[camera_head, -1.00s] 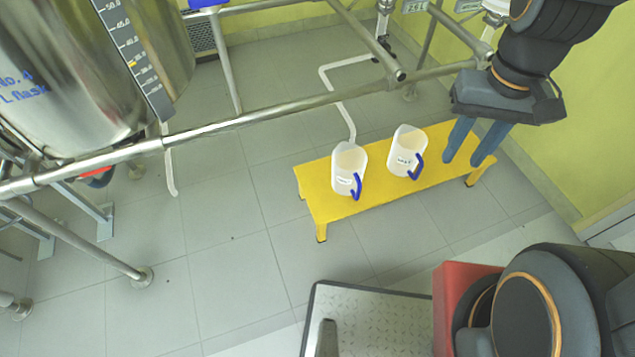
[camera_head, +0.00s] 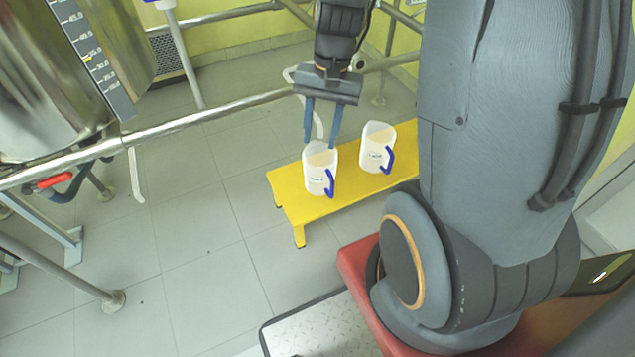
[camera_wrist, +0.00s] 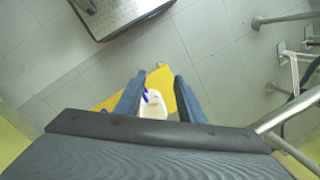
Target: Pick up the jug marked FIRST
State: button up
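Two white jugs with blue handles stand upright on a low yellow bench (camera_head: 290,205). The left jug (camera_head: 318,160) and the right jug (camera_head: 374,146) each bear a small label; the lettering is too small to read surely. My gripper (camera_head: 320,143) is open and empty, its two blue-grey fingers pointing down at the left jug's top, apparently above or just behind it. In the wrist view, one white jug (camera_wrist: 153,106) shows between the open fingers (camera_wrist: 158,84), with a bit of its blue handle beside the left finger. Its lower part is hidden by the gripper body.
The tiled floor (camera_head: 190,260) left of the bench is mostly clear. A green-yellow wall stands behind.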

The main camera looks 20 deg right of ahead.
jog(key=w+d+f+m+y+b, duration=0.1)
jog(key=w+d+f+m+b, duration=0.25)
jog(key=f, duration=0.45)
jog(key=w+d+f+m+b, duration=0.2)
jog(key=w+d+f+m, duration=0.15)
jog(key=f, duration=0.35)
jog(key=m+t+y+b, duration=0.1)
jog(key=m+b, duration=0.5)
send_near(331, 195)
jog(key=shift+t+y, duration=0.3)
jog(key=shift+w+b+x, duration=0.2)
jog(key=shift+b+x, duration=0.95)
jog(key=shift+x, duration=2.75)
jog(key=shift+d, duration=0.1)
jog(key=shift+c, duration=0.2)
grip_shut()
